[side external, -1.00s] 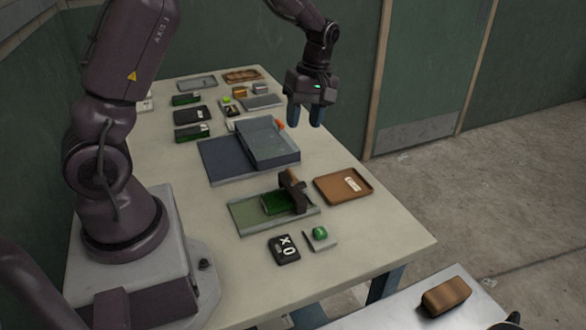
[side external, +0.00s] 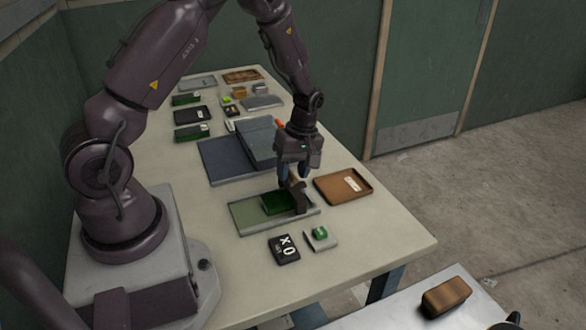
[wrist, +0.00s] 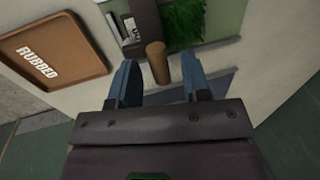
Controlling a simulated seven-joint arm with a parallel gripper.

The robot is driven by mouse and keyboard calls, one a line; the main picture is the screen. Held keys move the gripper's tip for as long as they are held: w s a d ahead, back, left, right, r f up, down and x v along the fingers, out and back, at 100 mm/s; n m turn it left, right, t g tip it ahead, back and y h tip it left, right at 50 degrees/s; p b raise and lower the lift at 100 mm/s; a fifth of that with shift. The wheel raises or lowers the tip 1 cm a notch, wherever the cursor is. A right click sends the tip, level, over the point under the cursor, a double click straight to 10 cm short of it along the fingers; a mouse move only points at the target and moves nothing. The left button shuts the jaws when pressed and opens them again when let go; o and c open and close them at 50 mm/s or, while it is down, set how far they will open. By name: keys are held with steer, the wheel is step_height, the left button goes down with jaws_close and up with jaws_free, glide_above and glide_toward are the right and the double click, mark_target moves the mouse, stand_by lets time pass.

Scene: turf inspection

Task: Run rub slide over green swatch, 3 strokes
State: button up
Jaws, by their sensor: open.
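The green swatch (side external: 274,204) is a patch of turf on a grey-green tray (side external: 245,215); it also shows in the wrist view (wrist: 185,22). The rub slide (side external: 300,203), a dark block with an upright wooden handle, stands at the swatch's right side. Its dark body (wrist: 147,18) and round wooden handle (wrist: 157,62) show in the wrist view. My gripper (side external: 293,181) is low over the slide. In the wrist view its blue fingers (wrist: 160,72) are open, one on each side of the handle, with gaps visible. The handle is mostly hidden in the side view.
A brown tray labelled RUBBED (side external: 343,187) lies right of the slide. A dark counter marked X 0 (side external: 284,250) and a pad with a green button (side external: 320,238) lie in front. A blue-grey stepped block (side external: 226,162) stands behind. The table's front right corner is clear.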

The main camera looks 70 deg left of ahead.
jaws_close()
steer(key=s, duration=1.2)
steer(key=shift+s, duration=0.35)
jaws_free()
steer(key=shift+w+r, duration=0.1)
